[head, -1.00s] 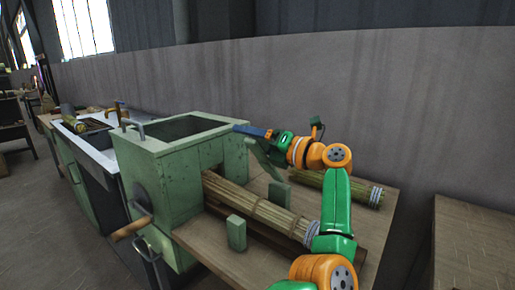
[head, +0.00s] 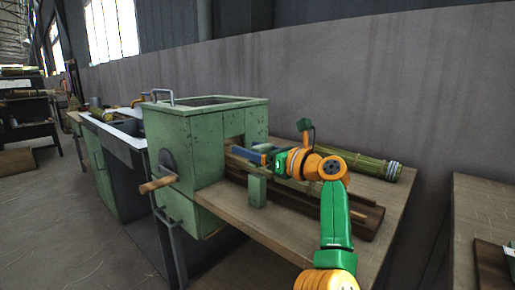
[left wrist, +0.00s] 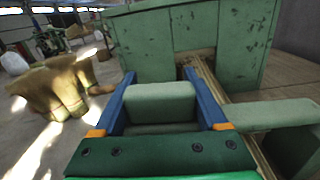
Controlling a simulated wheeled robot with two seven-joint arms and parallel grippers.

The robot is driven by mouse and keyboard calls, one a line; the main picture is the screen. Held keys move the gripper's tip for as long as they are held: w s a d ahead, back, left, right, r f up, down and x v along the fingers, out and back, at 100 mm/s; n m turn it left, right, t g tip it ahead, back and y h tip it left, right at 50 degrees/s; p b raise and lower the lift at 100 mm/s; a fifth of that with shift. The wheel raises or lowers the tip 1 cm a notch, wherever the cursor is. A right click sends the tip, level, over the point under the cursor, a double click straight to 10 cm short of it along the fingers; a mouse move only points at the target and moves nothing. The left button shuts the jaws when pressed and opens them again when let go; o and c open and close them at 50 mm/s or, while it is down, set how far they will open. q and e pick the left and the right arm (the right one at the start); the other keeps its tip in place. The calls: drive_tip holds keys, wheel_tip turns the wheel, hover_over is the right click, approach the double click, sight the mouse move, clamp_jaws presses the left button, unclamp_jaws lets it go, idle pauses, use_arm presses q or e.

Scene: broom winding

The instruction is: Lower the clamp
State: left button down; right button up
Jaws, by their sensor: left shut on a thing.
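The green machine box (head: 205,140) stands on the bench in the head view. A short green post (head: 256,191) stands in front of it, beside the wooden channel. My left gripper (head: 266,155) is low beside the box opening, its blue fingers pointing at the box. In the left wrist view the blue fingers stand either side of a pale green block (left wrist: 160,100), which looks like part of the clamp, and are shut on it. Another flat green piece (left wrist: 270,114) shows at right. In the head view the gripper hides most of the clamp.
A bundle of stalks with a white tie (head: 375,165) lies behind my arm on the bench. A wooden crank handle (head: 157,185) sticks out at the box's front. The wooden bench top (head: 232,205) is clear at the front. A grey wall stands behind.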

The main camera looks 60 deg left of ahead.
use_arm(q)
drive_tip(key=shift+s+f+n, duration=0.15)
drive_tip(key=shift+f+n, duration=0.35)
drive_tip(key=shift+f, duration=0.15)
drive_tip(key=shift+c, duration=1.8)
unclamp_jaws()
drive_tip(key=o, duration=0.3)
drive_tip(key=shift+a+f, duration=0.1)
drive_tip(key=shift+a, duration=0.05)
drive_tip(key=shift+o, duration=0.3)
drive_tip(key=shift+s+a, duration=0.1)
drive_tip(key=shift+a, duration=0.1)
drive_tip(key=v, duration=0.7)
